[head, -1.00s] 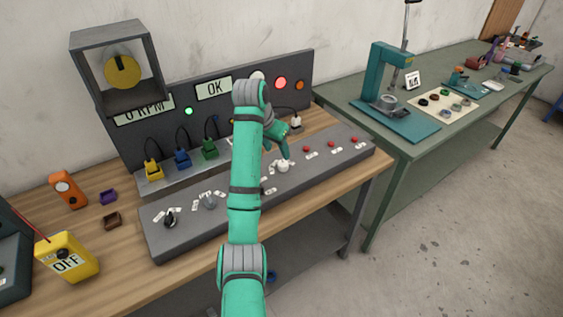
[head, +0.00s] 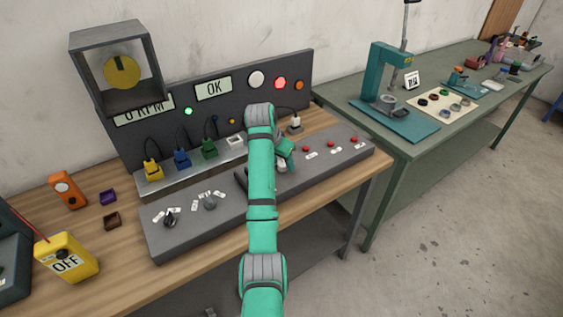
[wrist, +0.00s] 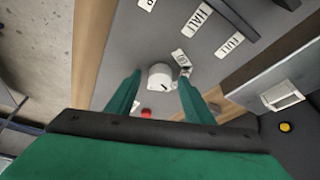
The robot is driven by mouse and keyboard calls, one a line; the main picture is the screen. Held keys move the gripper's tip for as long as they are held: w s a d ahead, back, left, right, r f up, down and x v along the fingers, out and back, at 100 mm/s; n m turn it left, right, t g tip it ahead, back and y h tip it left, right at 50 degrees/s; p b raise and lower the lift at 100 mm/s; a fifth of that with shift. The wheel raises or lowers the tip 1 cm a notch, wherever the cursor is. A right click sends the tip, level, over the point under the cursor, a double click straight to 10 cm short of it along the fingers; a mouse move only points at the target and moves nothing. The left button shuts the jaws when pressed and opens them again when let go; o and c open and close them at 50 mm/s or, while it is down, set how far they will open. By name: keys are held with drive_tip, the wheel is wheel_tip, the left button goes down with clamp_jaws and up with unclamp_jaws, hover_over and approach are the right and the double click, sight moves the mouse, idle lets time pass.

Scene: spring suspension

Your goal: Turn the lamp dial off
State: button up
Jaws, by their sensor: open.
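The white round dial (wrist: 160,76) sits on the grey control panel, with a dark mark on its face. In the wrist view it lies between the two green fingertips of my gripper (wrist: 160,82), with a gap visible on each side. Small white labels lie beside it, one partly hidden by the right finger. In the head view my gripper (head: 284,153) is low over the panel and the dial (head: 282,166) is mostly hidden behind my arm and gripper.
The grey panel (head: 185,236) also carries red buttons (head: 333,145), a grey knob (head: 210,202) and a black knob (head: 169,219). Behind stands a board with an OK display (head: 213,89) and a round white light (head: 256,79). A yellow OFF meter (head: 66,258) stands left.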

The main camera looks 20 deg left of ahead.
drive_tip(key=c, duration=1)
drive_tip(key=shift+c, duration=0.2)
drive_tip(key=n, duration=0.1)
drive_tip(key=n+y, duration=0.1)
drive_tip(key=n, duration=0.2)
drive_tip(key=shift+d+n+y, duration=0.25)
drive_tip(key=shift+n+y, duration=0.15)
drive_tip(key=n+y, duration=0.1)
drive_tip(key=n, duration=0.3)
drive_tip(key=shift+d+n+y, duration=0.15)
drive_tip(key=shift+n+y, duration=0.15)
drive_tip(key=shift+y, duration=0.1)
drive_tip(key=n, duration=0.2)
drive_tip(key=n+g+y, duration=0.1)
drive_tip(key=n, duration=0.1)
drive_tip(key=shift+w+d+g, duration=0.1)
drive_tip(key=shift+w+g, duration=0.05)
drive_tip(key=shift+g, duration=0.15)
drive_tip(key=shift+w+n+g+y, duration=0.1)
drive_tip(key=shift+n+g+y, duration=0.45)
drive_tip(key=shift+n, duration=1.65)
